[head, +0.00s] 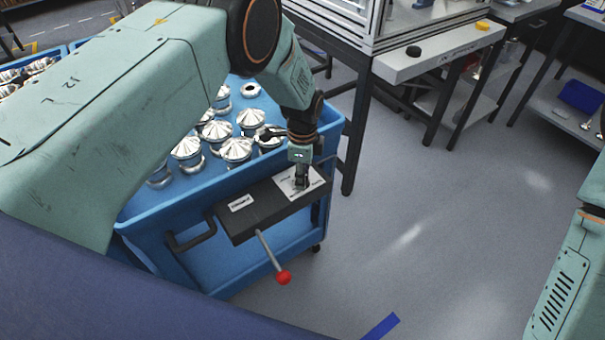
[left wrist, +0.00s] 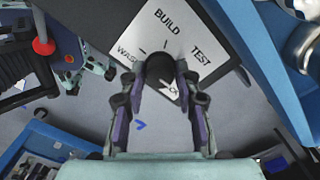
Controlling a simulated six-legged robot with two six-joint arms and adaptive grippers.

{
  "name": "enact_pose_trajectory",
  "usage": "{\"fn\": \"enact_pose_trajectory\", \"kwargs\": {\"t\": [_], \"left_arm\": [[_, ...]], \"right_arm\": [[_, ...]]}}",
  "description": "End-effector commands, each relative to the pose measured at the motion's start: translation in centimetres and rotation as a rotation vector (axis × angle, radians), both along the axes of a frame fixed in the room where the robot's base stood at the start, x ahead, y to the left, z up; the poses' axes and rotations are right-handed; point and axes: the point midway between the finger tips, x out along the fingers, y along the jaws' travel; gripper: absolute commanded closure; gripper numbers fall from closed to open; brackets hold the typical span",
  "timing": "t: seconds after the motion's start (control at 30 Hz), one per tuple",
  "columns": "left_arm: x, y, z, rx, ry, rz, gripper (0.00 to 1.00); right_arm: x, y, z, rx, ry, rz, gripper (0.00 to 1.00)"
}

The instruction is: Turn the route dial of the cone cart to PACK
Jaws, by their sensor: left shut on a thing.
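The cone cart (head: 185,262) is a blue cart with shiny metal cones in its tray. A dark panel (head: 243,226) on its near end carries a white dial plate (head: 287,184). In the left wrist view the plate (left wrist: 150,28) reads WASH, BUILD and TEST. A fourth label, partly covered and ending in "CK", sits between my fingers. The route dial (left wrist: 160,68) is a black round knob. My left gripper (head: 301,183) is shut on it from above, a finger on either side in the left wrist view (left wrist: 161,88). The dial's pointer is hidden. My right gripper is out of view.
A lever with a red ball (head: 284,278) sticks out below the panel, beside a black cart handle (head: 192,238). A framed workbench (head: 350,130) stands behind the cart. A grey side shelf (head: 440,55) is further right. Floor right of the cart is clear.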

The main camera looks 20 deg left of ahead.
Motion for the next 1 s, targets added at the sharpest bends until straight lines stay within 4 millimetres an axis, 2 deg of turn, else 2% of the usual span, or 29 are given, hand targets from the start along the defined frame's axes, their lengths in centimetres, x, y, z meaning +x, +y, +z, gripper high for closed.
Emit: {"fn": "enact_pose_trajectory", "kwargs": {"t": [0.13,0.17,0.43,0.77,0.87,1.0], "left_arm": [[0.0,0.0,-0.1,0.001,0.001,-0.002,0.99],[-0.1,0.0,-0.1,0.001,0.001,-0.002,0.67],[0.0,0.0,0.0,0.001,0.001,-0.001,0.45],[0.0,0.0,0.3,0.000,0.000,0.000,0.45],[0.1,0.0,1.3,0.000,-0.002,0.000,0.45],[0.1,0.0,3.9,0.001,-0.004,-0.001,0.45]], "right_arm": [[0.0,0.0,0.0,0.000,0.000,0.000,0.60],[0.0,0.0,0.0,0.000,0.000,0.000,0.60],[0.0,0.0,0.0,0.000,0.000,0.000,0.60],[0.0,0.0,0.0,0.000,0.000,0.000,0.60],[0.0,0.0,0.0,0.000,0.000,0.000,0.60],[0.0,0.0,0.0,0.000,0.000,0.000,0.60]]}}
